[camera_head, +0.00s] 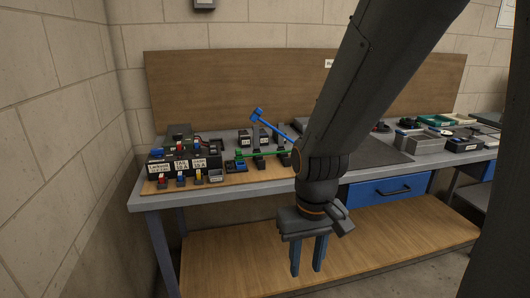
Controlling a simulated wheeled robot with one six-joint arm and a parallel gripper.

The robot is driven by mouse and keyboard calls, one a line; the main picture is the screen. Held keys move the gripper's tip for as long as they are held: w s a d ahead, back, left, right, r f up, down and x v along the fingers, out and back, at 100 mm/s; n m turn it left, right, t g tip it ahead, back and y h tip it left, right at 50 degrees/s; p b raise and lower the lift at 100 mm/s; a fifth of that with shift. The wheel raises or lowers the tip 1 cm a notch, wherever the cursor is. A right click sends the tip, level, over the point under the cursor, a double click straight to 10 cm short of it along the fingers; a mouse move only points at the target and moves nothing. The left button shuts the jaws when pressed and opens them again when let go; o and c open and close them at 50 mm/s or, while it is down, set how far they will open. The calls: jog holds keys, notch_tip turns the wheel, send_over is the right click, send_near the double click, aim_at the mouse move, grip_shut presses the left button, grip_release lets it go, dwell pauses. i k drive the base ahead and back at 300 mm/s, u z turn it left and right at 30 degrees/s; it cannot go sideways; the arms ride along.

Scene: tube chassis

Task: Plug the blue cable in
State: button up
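A blue cable-like piece (270,123) stands out above the bench at the middle left. It slants from a blue head at upper left down to the right, where my arm hides its lower end. A green piece (262,154) of similar shape lies lower, in front of it. A black panel with white labels (178,165) and coloured parts sits at the bench's left end. My gripper (307,268) points down in front of the bench, below its top, with two fingers apart and nothing between them. It is well apart from the blue piece. I cannot tell which socket is the blue one's.
The grey workbench (230,193) has a wooden backboard (220,85) and a wooden lower shelf (385,240). A blue drawer (385,190) is under the top. Trays and boxes (424,142) crowd the right end. A block wall closes the left side.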

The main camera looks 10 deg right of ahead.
aim_at(256, 115)
jog(key=z, duration=0.1)
jog(key=i, duration=0.95)
jog(key=z, duration=0.45)
